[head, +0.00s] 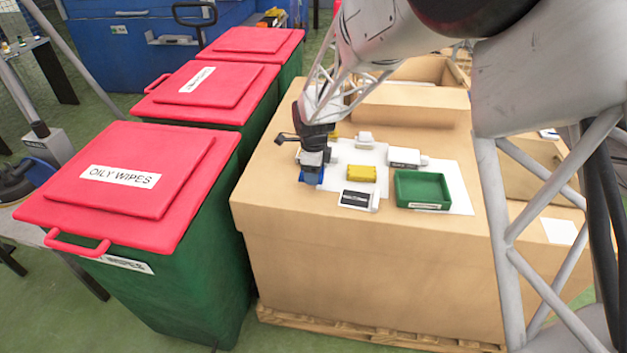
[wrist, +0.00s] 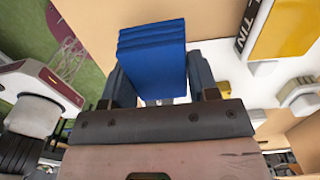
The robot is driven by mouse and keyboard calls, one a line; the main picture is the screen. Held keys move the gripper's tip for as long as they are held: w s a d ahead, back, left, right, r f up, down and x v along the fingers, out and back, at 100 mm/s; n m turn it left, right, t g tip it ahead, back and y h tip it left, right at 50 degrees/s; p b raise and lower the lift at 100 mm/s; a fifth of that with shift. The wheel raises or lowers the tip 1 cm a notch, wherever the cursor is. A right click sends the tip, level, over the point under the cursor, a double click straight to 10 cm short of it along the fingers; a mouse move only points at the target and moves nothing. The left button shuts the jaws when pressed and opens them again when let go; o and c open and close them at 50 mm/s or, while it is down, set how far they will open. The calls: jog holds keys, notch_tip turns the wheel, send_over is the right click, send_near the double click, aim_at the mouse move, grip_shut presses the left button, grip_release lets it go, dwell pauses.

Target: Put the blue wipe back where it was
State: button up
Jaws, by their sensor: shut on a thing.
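The blue wipe (wrist: 151,62) is a folded stack of blue cloth between the fingers of my gripper (wrist: 158,85) in the wrist view. My gripper is shut on it. In the head view my gripper (head: 313,168) points down over the left part of the large cardboard box, and the blue wipe (head: 311,177) shows low at its fingers. Whether the wipe touches the surface below cannot be told.
A yellow block (head: 361,173), a black-and-white box (head: 357,199), a white bottle (head: 406,158) and a green tray (head: 423,188) stand close to the right on white sheets. Red-lidded bins, one marked OILY WIPES (head: 119,176), stand left. Bare cardboard (head: 265,185) lies left of my gripper.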

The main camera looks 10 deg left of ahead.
aim_at(313, 187)
jog(key=shift+f, duration=0.1)
jog(key=shift+f, duration=1.65)
jog(key=shift+f, duration=0.15)
jog(key=o, duration=0.9)
notch_tip(313, 187, up, 12)
jog(key=shift+r, duration=0.15)
